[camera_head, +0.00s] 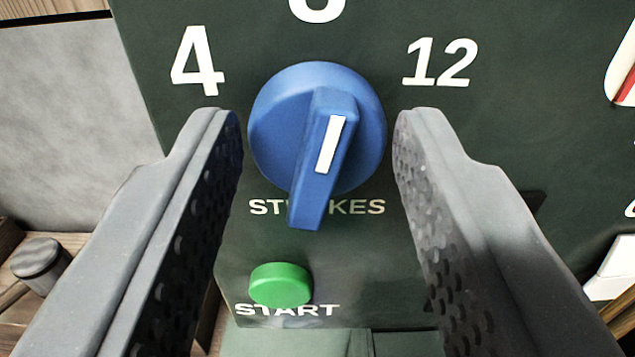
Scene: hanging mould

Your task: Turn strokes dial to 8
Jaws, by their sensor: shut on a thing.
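The blue strokes dial (270,130) is on the dark green panel, with a raised grip bar carrying a white mark (330,145). The bar stands near upright, its top leaning slightly right. The mark's upper end points just right of the number at the top (316,8), which is cut off by the picture's edge. The numbers 4 (198,62) and 12 (440,62) are at upper left and upper right. My gripper (318,122) is shut on the dial, one finger at its left side and one at its right. The bar's lower end hides part of the STROKES label.
A green START button (281,285) is just below the dial, between my fingers. A white part with red (622,85) shows at the right edge. A dark round knob-like thing (40,262) is at lower left by wooden boards.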

